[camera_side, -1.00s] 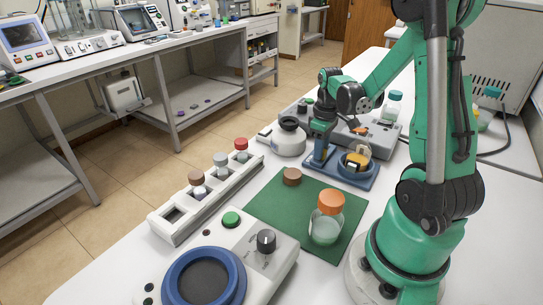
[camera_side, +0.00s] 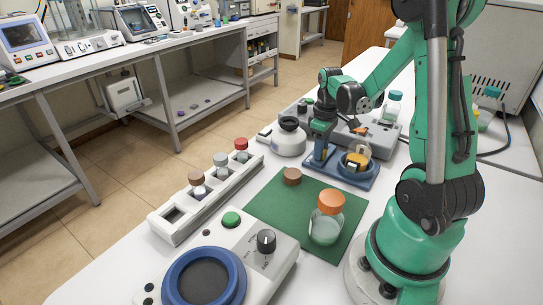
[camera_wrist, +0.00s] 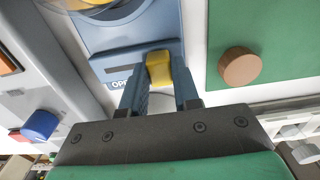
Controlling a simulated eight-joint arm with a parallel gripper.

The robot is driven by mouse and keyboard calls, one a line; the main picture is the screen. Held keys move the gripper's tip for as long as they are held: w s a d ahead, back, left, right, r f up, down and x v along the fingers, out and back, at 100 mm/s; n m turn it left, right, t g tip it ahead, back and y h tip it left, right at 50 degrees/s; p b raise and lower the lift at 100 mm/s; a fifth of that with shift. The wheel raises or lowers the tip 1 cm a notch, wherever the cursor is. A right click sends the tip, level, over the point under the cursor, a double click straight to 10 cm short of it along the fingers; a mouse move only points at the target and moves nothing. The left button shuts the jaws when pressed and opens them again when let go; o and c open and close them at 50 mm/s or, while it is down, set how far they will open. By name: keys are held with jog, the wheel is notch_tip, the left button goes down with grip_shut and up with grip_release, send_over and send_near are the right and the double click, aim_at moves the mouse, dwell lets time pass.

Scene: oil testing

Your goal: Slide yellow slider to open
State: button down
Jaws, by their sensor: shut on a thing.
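The yellow slider (camera_wrist: 159,68) sits in a dark slot on the blue fixture (camera_wrist: 165,22) in the wrist view. My gripper (camera_wrist: 160,80) has its two blue fingers on either side of the slider, shut on it. White lettering beginning "OP" (camera_wrist: 121,85) shows left of the slider; a finger hides the rest. In the side view, my gripper (camera_side: 319,150) is down at the left end of the blue fixture (camera_side: 362,178), and the slider cannot be made out there. A round clear cover with yellow under it (camera_side: 356,158) is on the fixture's right part.
A green mat (camera_side: 270,208) in front holds a brown cap (camera_side: 292,176) and an orange-capped jar (camera_side: 327,218). A white round-bodied vessel (camera_side: 289,139) stands close left of my gripper. A grey device (camera_side: 385,137) lies behind. A vial rack (camera_side: 208,196) is front left.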

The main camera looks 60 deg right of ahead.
aim_at(329, 147)
jog(key=shift+d, duration=0.15)
jog(key=d, duration=0.5)
jog(key=shift+d, duration=0.1)
jog(key=c, duration=0.6)
grip_release()
jog(key=shift+c, duration=0.2)
jog(key=shift+r, duration=2.8)
